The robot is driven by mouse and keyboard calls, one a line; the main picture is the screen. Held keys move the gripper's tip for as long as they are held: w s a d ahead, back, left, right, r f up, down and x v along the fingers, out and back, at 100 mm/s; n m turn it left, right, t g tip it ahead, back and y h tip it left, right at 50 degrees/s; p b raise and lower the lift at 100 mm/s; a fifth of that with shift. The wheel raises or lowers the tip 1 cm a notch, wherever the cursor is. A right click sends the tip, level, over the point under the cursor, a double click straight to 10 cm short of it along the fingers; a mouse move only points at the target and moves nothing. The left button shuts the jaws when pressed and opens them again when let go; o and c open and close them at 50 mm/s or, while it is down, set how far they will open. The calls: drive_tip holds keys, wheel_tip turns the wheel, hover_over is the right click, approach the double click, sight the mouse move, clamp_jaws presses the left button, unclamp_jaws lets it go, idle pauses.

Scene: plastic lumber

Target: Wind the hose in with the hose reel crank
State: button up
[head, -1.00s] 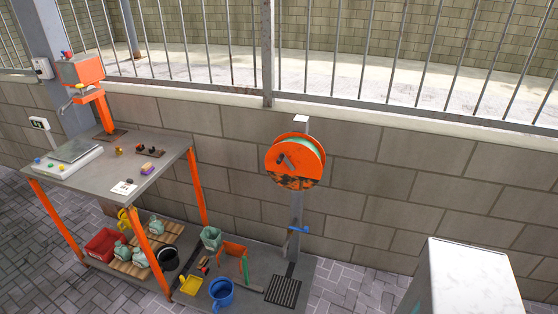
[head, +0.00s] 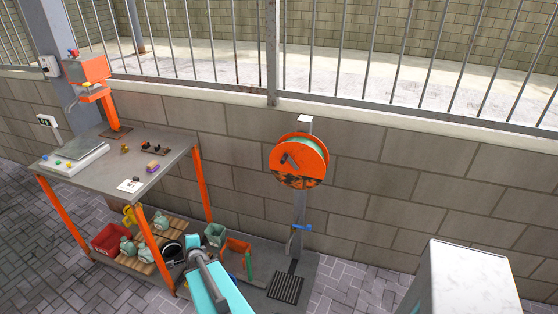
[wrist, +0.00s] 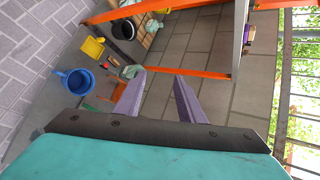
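The hose reel (head: 299,161) is an orange disc with a pale green hose wound behind it, on a grey post in front of the block wall. Its dark crank (head: 289,159) shows on the disc's face, left of centre. My arm shows at the bottom middle of the head view, low and left of the post, well away from the crank. In the wrist view, the two purple fingers of my gripper (wrist: 156,82) stand apart with nothing between them. The reel is not in the wrist view.
A grey workbench (head: 160,180) with orange legs stands left of the reel, with tools on top and pots below. A blue tap handle (head: 301,228) is low on the post. A blue bucket (wrist: 78,80) is on the floor. A white-topped box (head: 470,280) stands at right.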

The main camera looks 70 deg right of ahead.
drive_tip(key=s+d+r+m+g+h, duration=0.1)
drive_tip(key=s+d+r+m+h, duration=0.2)
drive_tip(key=s+d+r+m, duration=0.4)
drive_tip(key=s+d+r+m+g+h, duration=0.1)
drive_tip(key=s+d+r+m+h, duration=0.3)
drive_tip(key=d, duration=0.6)
drive_tip(key=s+d+r+m+g+h, duration=0.2)
drive_tip(key=s+d+r+m+g, duration=0.1)
drive_tip(key=s, duration=0.4)
drive_tip(key=s+d+r+m+g+h+p, duration=0.1)
drive_tip(key=s+d+r+m+g+h, duration=0.1)
drive_tip(key=s+d+r+m, duration=0.3)
wheel_tip(320, 180, up, 2)
drive_tip(key=s, duration=0.2)
drive_tip(key=shift+s+d+r+m+g, duration=0.15)
drive_tip(key=shift+s+d+m+g, duration=0.1)
drive_tip(key=shift+s+m+g, duration=0.15)
drive_tip(key=shift+w+d+f+b, duration=0.2)
drive_tip(key=shift+d+b, duration=0.15)
drive_tip(key=shift+b, duration=0.4)
drive_tip(key=shift+d+b, duration=0.3)
drive_tip(key=shift+b, duration=0.5)
drive_tip(key=d+b, duration=0.1)
drive_tip(key=b, duration=0.2)
drive_tip(key=shift+d+b, duration=0.2)
drive_tip(key=shift+b, duration=0.2)
drive_tip(key=d+b, duration=0.2)
drive_tip(key=b, duration=0.3)
drive_tip(key=shift+w+d+b, duration=0.1)
drive_tip(key=shift+d+b, duration=0.3)
